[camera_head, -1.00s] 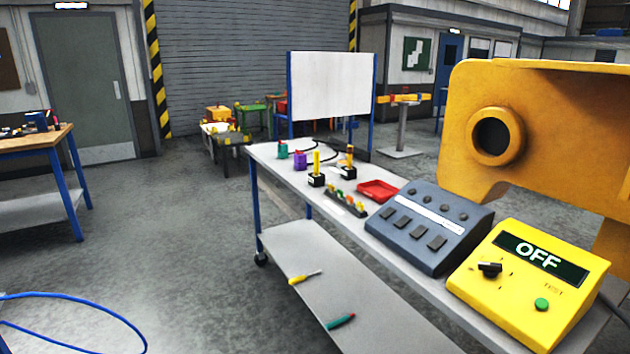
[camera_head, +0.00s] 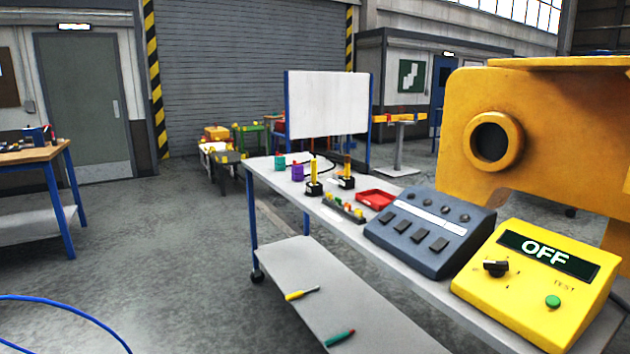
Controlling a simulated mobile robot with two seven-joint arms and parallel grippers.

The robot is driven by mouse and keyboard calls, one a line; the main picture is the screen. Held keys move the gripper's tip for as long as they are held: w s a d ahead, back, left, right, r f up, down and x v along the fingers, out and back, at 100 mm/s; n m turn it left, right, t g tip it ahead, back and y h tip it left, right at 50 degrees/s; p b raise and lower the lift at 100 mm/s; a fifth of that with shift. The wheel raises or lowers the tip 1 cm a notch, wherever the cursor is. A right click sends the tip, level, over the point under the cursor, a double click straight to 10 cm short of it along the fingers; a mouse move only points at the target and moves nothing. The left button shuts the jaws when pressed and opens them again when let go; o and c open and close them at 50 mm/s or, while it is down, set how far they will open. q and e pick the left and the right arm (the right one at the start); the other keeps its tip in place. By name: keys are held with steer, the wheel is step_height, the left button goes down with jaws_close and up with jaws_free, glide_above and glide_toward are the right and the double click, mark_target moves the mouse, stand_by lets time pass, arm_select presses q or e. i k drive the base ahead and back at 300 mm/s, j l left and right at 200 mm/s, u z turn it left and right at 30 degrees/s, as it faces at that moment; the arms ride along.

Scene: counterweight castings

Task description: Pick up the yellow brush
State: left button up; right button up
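A small tool with a yellow handle (camera_head: 294,296) and a thin pale end lies on the lower shelf of the grey cart. I cannot tell whether it is a brush or a screwdriver. A yellow upright piece (camera_head: 314,168) stands in a dark base on the cart top, and a similar yellowish one (camera_head: 347,165) stands behind it to the right. I cannot make out bristles on any of them. Neither of my grippers shows in the view.
The grey cart top (camera_head: 330,214) carries a red tray (camera_head: 375,199), a dark button box (camera_head: 430,228) and a yellow box reading OFF (camera_head: 535,280). A large yellow casting (camera_head: 560,135) stands right.

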mark_target(314, 163)
steer(key=z, duration=3.2)
steer(key=u, duration=3.15)
steer(key=z, duration=0.2)
steer(key=i+j+z, duration=0.5)
steer(key=i, duration=0.15)
steer(key=i+j+z, duration=0.45)
steer(key=i+j, duration=0.1)
steer(key=j, duration=0.05)
